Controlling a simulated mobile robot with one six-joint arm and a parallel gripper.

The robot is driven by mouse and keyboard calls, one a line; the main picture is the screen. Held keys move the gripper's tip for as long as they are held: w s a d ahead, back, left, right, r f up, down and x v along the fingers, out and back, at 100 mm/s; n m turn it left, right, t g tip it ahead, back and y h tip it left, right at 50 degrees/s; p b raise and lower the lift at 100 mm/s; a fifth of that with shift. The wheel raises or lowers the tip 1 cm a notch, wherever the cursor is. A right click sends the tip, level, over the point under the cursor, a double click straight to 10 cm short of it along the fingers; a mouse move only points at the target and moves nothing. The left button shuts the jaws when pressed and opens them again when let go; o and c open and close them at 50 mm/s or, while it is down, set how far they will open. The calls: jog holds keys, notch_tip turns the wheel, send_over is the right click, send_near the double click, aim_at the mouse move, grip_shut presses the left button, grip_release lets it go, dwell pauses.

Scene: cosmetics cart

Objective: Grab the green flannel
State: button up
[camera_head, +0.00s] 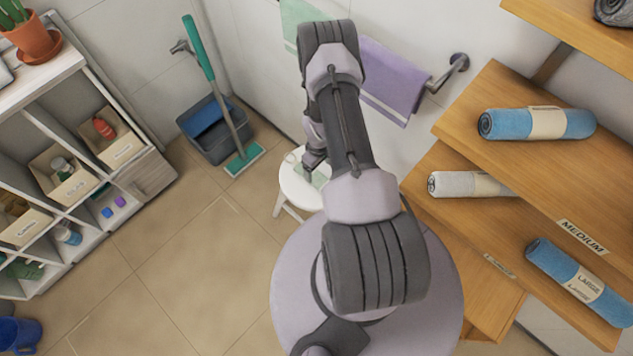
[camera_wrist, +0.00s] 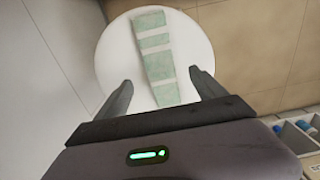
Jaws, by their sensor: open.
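The green flannel (camera_wrist: 152,48), pale green with whitish stripes, lies as a long narrow strip on a round white stool (camera_wrist: 113,50) in the wrist view. In the head view the stool (camera_head: 296,190) is partly hidden by my arm, and a bit of the flannel (camera_head: 323,173) shows on its seat. My gripper (camera_wrist: 160,78) is open and empty. Its two fingers stand apart over the stool, one on each side of the flannel in the wrist view. The height above the flannel is hard to judge.
A pale green towel (camera_head: 298,14) and a purple towel (camera_head: 393,78) hang on a wall rail behind my arm. Wooden shelves with rolled towels (camera_head: 540,123) stand at right. A cubby unit (camera_head: 150,172) stands at left. A bucket (camera_head: 215,130) and mop are near the wall corner.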

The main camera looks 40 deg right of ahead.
aim_at(317, 178)
jog(key=f+b, duration=0.1)
jog(key=f, duration=0.1)
jog(key=f+b, duration=0.1)
jog(key=f, duration=0.2)
jog(key=f+b, duration=0.1)
jog(key=f, duration=0.2)
jog(key=shift+w+b, duration=0.35)
jog(key=shift+b, duration=0.05)
jog(key=shift+r, duration=0.15)
